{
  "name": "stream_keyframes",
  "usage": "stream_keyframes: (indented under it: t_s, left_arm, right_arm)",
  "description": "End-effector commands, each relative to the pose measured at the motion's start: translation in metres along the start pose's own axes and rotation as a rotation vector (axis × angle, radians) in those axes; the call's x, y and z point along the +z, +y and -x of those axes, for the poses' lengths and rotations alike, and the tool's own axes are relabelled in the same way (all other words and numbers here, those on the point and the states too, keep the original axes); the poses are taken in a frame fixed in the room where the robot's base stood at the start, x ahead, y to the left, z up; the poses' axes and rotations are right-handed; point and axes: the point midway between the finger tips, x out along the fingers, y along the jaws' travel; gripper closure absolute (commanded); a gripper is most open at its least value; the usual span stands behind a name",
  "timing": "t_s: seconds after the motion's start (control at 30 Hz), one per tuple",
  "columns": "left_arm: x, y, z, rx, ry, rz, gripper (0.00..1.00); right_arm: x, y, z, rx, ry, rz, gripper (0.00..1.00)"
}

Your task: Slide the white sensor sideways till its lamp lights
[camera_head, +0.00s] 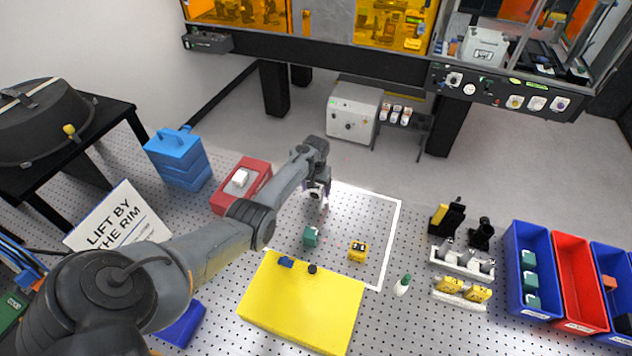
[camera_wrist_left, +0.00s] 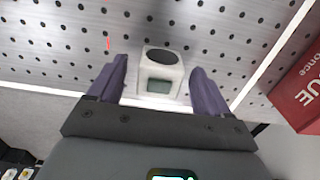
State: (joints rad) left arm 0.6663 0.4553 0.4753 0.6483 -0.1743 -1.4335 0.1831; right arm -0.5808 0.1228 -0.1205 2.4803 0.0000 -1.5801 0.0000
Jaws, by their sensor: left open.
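The white sensor (camera_wrist_left: 174,72) stands on the perforated table in the left wrist view. It has a dark round top and a grey-green window on the side facing the camera; I see no clearly lit lamp on it. My left gripper (camera_wrist_left: 158,85) is open, with one purple finger on each side of the sensor and narrow gaps seemingly between. In the head view my left gripper (camera_head: 318,192) is low over the back part of the white-outlined area, and it mostly hides the sensor. My right gripper is not in view.
A short red line (camera_wrist_left: 108,44) shows left of the sensor. Bins (camera_head: 570,240) stand at right.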

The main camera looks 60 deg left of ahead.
Motion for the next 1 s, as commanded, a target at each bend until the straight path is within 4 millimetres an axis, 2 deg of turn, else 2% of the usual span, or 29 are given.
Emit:
stream_keyframes:
  t_s: [0.03, 0.2, 0.6, 0.67, 1.0]
  left_arm:
    - [0.000, 0.000, -0.007, 0.000, 0.000, 0.000, 0.21]
    - [0.000, 0.000, -0.018, -0.001, 0.000, 0.000, 0.21]
    - [0.000, 0.000, -0.021, -0.001, 0.001, 0.000, 0.21]
    - [0.000, 0.000, -0.021, 0.000, 0.001, 0.000, 0.29]
    - [0.000, 0.000, -0.021, 0.000, 0.001, 0.000, 0.81]
  right_arm:
    - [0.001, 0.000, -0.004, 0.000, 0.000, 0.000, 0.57]
    - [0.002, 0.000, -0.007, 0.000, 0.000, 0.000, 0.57]
    - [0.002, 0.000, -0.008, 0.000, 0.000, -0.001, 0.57]
    - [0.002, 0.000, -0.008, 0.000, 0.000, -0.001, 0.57]
    - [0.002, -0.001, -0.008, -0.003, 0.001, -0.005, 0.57]
